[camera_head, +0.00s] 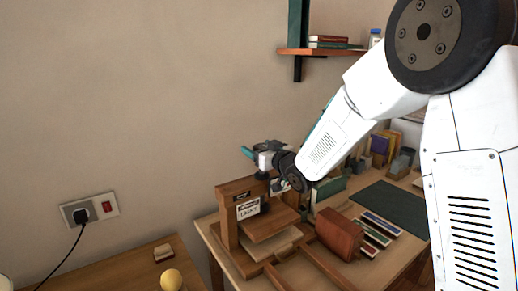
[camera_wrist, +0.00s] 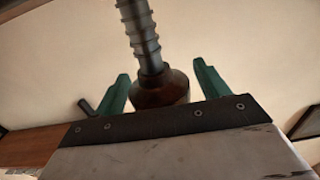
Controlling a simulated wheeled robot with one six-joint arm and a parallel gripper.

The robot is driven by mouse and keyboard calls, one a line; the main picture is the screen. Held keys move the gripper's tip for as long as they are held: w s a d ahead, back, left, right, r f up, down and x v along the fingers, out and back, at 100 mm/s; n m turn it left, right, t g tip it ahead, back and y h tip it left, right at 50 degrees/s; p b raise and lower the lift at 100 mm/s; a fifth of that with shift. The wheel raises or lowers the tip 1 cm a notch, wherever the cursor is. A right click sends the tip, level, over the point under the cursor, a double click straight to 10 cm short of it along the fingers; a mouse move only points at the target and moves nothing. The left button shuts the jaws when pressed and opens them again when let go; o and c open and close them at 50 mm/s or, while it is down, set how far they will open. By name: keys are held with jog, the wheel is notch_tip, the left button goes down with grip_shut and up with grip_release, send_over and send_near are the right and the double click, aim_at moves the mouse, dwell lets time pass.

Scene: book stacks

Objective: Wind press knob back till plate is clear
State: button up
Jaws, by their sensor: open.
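The wooden book press (camera_head: 228,215) stands on the workbench, with a small label on its front. Its brown plate (camera_head: 268,226) is level above a paler board or block (camera_head: 277,245); whether they touch is unclear. My gripper (camera_head: 254,156) is above the press's top beam. In the wrist view, the round dark-brown knob (camera_wrist: 160,90) lies between the two teal fingers of my open gripper (camera_wrist: 162,82), with a visible gap on at least the right side. A threaded metal screw (camera_wrist: 140,36) runs from the knob. The head view does not show the knob clearly.
A reddish-brown block (camera_head: 338,234) lies close right of the press, beside several coloured strips (camera_head: 379,229). A dark green mat (camera_head: 390,208) lies farther right. A wall shelf (camera_head: 318,52) is above. A yellow round object (camera_head: 171,280) sits on the lower-left table.

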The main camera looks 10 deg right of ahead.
jog(key=shift+w, duration=0.15)
jog(key=c, duration=1)
jog(key=shift+y, duration=0.3)
jog(key=n+g+y, duration=0.4)
jog(key=y, duration=0.1)
jog(key=shift+s+a+n, duration=0.2)
jog(key=shift+a+n, duration=0.05)
jog(key=shift+n, duration=0.05)
jog(key=shift+s+a+f+n+g+y, duration=0.1)
jog(key=shift+s+n+g+y, duration=0.05)
jog(key=shift+n+g+y, duration=0.85)
jog(key=shift+s+a+f+n+g+y, duration=0.15)
jog(key=shift+n+g+y, duration=0.4)
jog(key=shift+g, duration=0.75)
jog(key=shift+r, duration=0.1)
